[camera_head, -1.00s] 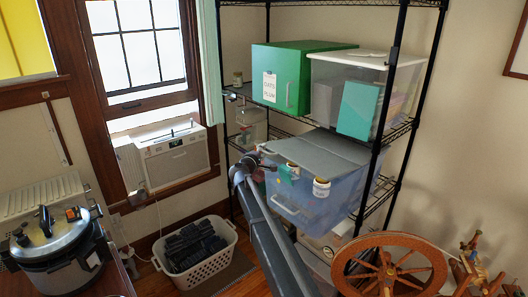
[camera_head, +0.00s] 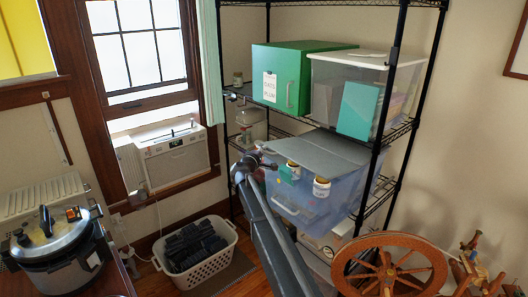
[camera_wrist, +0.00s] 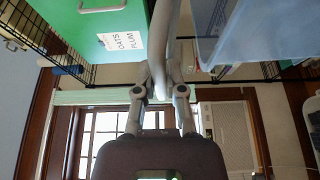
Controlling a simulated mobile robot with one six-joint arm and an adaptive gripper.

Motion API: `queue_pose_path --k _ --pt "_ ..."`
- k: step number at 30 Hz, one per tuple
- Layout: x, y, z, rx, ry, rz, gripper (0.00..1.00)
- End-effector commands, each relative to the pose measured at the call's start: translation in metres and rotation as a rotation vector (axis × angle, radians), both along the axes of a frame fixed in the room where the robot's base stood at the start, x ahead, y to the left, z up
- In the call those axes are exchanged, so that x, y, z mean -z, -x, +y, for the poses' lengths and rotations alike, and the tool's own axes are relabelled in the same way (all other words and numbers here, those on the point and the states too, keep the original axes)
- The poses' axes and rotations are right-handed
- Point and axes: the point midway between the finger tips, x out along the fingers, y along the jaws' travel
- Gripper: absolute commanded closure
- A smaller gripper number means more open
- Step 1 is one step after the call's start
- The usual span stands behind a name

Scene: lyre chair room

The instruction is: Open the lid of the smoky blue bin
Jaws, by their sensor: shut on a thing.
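The smoky blue bin (camera_head: 315,208) is a translucent box on the middle shelf of the rack. Its grey lid (camera_head: 325,152) is tilted, with its front edge raised off the rim, and jars show in the gap below it. My gripper (camera_head: 262,162) is at the left front corner of the bin, close under the lid's edge. In the wrist view my fingers (camera_wrist: 163,55) are close together. A blue translucent wall, probably the bin (camera_wrist: 245,35), is to their right.
A green box (camera_head: 300,75) and a clear bin with a white lid (camera_head: 375,90) stand on the shelf above. Two jars (camera_head: 321,187) show at the bin's front. A wheel (camera_head: 385,265) stands at the lower right, and a laundry basket (camera_head: 196,255) is on the floor.

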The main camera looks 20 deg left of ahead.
Motion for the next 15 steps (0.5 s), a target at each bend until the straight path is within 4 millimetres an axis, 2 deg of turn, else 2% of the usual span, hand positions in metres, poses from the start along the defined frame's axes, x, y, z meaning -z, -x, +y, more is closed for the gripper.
queue_pose_path --k 8,15 --pt "-0.015 -0.002 0.0 -0.001 0.001 -0.001 1.0" --pt "-0.04 -0.007 -0.003 -0.002 0.001 -0.002 1.0"
